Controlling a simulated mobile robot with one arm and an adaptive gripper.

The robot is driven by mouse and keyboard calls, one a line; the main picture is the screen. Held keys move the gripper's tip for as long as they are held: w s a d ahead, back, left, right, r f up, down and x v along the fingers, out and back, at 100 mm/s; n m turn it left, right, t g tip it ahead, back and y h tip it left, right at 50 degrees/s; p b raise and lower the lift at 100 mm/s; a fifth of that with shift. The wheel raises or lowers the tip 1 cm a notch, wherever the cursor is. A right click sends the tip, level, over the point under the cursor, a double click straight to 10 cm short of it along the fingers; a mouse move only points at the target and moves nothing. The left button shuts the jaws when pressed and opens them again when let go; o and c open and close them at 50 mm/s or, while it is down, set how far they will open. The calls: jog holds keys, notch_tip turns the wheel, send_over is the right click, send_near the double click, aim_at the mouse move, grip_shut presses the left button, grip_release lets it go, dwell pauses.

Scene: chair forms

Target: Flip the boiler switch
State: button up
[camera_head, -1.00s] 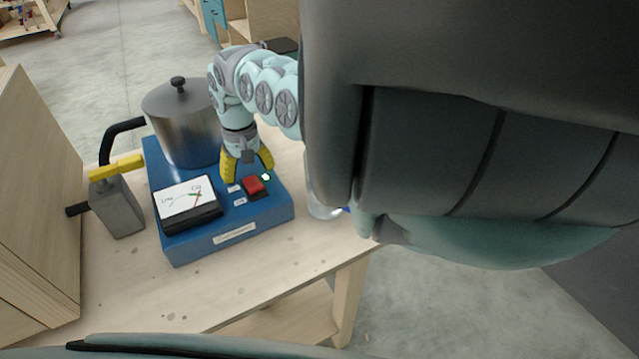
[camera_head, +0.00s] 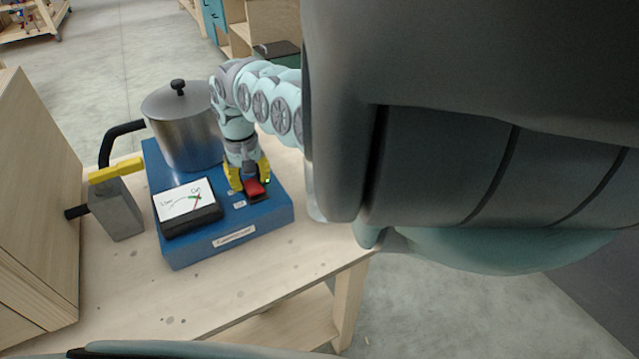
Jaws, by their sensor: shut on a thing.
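The boiler has a blue base (camera_head: 215,246) on a wooden table. A steel pot (camera_head: 186,130) with a black-knobbed lid stands at its back. A white gauge (camera_head: 184,201) sits at its front left. The red boiler switch (camera_head: 255,188) is in a dark frame at the front right of the base. My gripper (camera_head: 254,184) has yellow fingers and reaches down from behind onto the switch. Its fingers sit on either side of the red switch and are shut on it. The gripper partly hides the switch's far side and the green light beside it.
A grey box with a yellow handle (camera_head: 117,170) and black pipe stands left of the boiler. A wooden panel (camera_head: 38,200) rises at the far left. The table front (camera_head: 170,305) is bare. My arm hides the right side.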

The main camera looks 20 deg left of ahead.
grip_shut()
jog(key=r+p, duration=0.1)
jog(key=p, duration=0.3)
jog(key=shift+w+d+t+y+p, duration=0.1)
jog(key=shift+d+t+y+p, duration=0.2)
jog(key=shift+y+p, duration=0.1)
jog(key=y+p, duration=0.1)
jog(key=p, duration=0.3)
jog(key=t+y+p, duration=0.1)
jog(key=p, duration=0.3)
jog(key=shift+s+r+t, duration=0.15)
jog(key=shift+s+t, duration=0.1)
jog(key=shift+t, duration=0.05)
jog(key=shift+s+f+t+y+p, duration=0.1)
jog(key=shift+f+t+y+p, duration=0.15)
jog(key=shift+p, duration=0.5)
jog(key=o, duration=0.7)
grip_release()
jog(key=shift+d, duration=0.15)
